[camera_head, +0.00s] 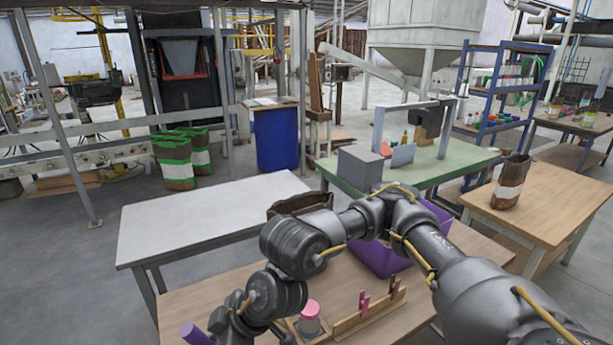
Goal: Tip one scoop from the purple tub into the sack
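The purple tub (436,217) stands on the near wooden table (187,298), largely hidden behind my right arm. A brown open-topped sack (300,202) is left of it, its lower part hidden by the arm. My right arm comes in from the right and bends down to the lower left. Its hand (240,318) is at the bottom edge, partly cut off, and its fingertips cannot be made out. A purple cylindrical piece (195,335) shows beside that hand; whether it is gripped is unclear. My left gripper is not in view.
A pink-capped jar (310,318) and a wooden rack (372,316) with pink and dark clips stand near the front. A bare white table (205,220) is behind left. A green bench (440,165) is behind. A labelled brown sack (511,182) stands on the right table (550,205).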

